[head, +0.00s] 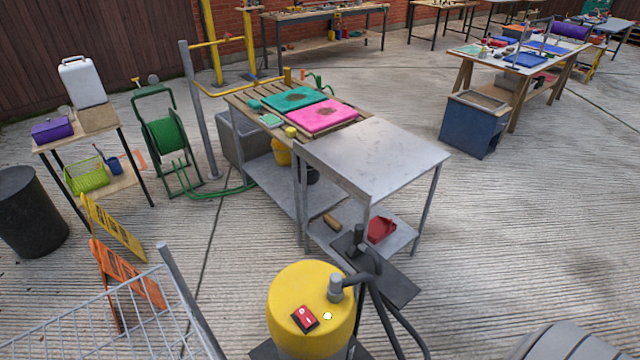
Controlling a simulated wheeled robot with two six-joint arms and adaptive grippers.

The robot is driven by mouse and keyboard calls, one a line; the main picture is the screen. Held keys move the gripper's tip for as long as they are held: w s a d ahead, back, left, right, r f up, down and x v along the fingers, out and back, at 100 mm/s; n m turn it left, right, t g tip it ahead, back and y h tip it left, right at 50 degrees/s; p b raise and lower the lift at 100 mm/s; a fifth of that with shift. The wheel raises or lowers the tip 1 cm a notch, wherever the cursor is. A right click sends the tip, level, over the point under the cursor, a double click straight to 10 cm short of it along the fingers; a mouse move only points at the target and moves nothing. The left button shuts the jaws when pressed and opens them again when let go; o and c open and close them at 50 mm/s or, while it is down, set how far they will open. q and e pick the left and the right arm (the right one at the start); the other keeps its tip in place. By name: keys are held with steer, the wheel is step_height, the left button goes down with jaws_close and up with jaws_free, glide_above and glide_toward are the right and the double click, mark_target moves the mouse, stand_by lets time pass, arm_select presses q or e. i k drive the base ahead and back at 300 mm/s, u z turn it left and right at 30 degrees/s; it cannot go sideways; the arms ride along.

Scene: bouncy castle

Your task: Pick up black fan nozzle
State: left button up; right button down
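I cannot pick out the black fan nozzle with certainty. A dark upright fitting with a short side stub (358,243) stands just behind the yellow canister, in front of the metal table, and may be it. A flat dark plate (395,288) lies beside and below it. The yellow canister (290,290) has a red switch on top, a grey elbow connector (336,288) and a dark hose (385,310) running down to the right. Neither of my grippers is in view.
A bare-topped metal table (375,155) stands behind the canister, with a red scoop (381,229) on its lower shelf. A wire rack (110,320) and an orange sign (125,275) are at the lower left.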

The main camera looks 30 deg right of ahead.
mark_target(359, 245)
steer(key=z, duration=0.05)
steer(key=k, duration=0.5)
steer(key=z, duration=0.45)
steer(key=i, duration=0.45)
steer(key=z, duration=0.75)
